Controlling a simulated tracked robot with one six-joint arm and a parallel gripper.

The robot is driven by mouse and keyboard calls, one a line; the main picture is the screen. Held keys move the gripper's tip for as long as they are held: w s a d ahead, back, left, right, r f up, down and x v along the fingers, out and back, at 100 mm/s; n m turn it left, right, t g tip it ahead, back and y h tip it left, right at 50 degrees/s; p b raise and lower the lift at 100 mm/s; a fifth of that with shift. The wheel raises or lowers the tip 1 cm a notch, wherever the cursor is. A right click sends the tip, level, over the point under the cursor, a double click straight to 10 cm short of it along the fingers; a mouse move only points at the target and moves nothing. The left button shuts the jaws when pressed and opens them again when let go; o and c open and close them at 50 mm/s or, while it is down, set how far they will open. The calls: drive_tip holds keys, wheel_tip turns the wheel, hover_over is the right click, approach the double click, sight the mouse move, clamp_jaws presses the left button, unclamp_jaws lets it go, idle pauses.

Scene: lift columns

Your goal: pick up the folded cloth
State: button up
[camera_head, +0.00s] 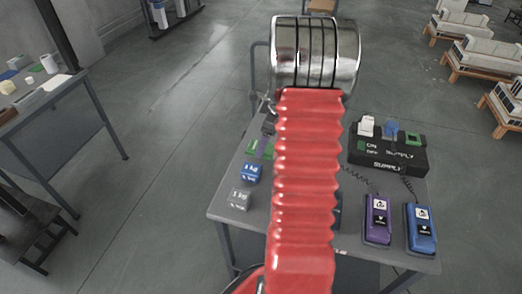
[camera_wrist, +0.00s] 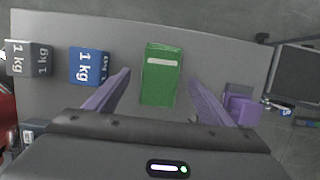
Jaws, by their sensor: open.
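A green, roughly rectangular thing (camera_wrist: 162,75) with a pale stripe lies on the grey table, between and beyond my fingers in the wrist view. I cannot tell whether it is the folded cloth. In the head view, green patches (camera_head: 251,147) beside my gripper seem to be the same thing, partly hidden by my arm. My gripper (camera_wrist: 160,80) is open, with one purple finger to each side of the green thing and nothing visibly held. A flat whitish piece (camera_head: 56,82) lies on the left-hand table in the head view; its material is unclear.
A blue 1 kg block (camera_wrist: 88,66) and a grey 1 kg block (camera_wrist: 30,58) stand left of the green thing. A purple block (camera_wrist: 241,104) is to the right. A black supply box (camera_head: 388,150) and purple (camera_head: 377,219) and blue (camera_head: 420,228) devices occupy the table's right side.

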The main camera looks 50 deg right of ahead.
drive_tip(key=shift+x, duration=1)
drive_tip(key=shift+c, duration=0.3)
drive_tip(key=c, duration=1.1)
